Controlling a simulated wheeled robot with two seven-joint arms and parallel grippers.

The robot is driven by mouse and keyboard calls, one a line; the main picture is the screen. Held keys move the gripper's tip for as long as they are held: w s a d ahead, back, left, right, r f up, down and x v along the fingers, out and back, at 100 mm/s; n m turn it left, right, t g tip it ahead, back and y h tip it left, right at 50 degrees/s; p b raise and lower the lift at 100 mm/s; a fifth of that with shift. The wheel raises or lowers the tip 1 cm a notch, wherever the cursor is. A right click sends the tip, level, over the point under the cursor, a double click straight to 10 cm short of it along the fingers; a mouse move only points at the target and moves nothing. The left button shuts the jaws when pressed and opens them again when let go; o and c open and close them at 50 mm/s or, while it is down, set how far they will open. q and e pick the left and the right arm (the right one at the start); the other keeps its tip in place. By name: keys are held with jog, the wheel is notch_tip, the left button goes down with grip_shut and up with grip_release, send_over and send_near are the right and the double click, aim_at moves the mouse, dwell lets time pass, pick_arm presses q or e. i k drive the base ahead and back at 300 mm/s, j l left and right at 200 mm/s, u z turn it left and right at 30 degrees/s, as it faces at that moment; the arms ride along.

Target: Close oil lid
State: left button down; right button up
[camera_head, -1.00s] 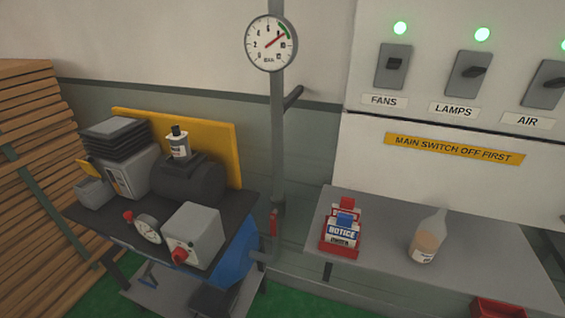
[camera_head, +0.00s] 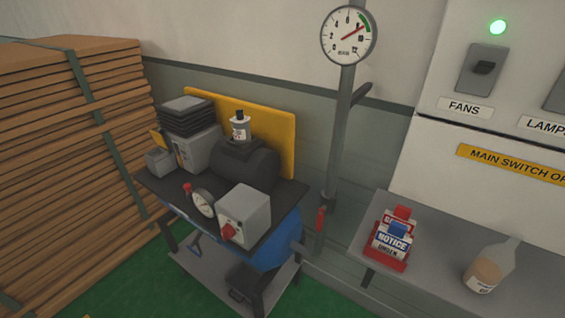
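The compressor (camera_head: 245,170) stands on a dark-topped stand at the middle left, with a blue tank (camera_head: 272,246) below. A small container with a white label and black top (camera_head: 240,127), possibly the oil part, sits upright on the dark motor body. A grey bin-like box with an open-looking top (camera_head: 159,160) is at the left end, with a small yellow flap (camera_head: 157,139) tilted up beside it. I cannot tell for certain which piece is the oil lid. Neither of my grippers shows.
Stacked wooden boards (camera_head: 70,150) fill the left side. A vertical pipe with a gauge (camera_head: 348,36) stands right of the compressor. A grey bench (camera_head: 432,268) holds a red notice tag holder (camera_head: 391,240) and a bottle (camera_head: 486,272). Green floor (camera_head: 150,280) shows in front.

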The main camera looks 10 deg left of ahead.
aim_at(158, 138)
jog(key=j+z, duration=0.7)
jog(key=z, duration=0.2)
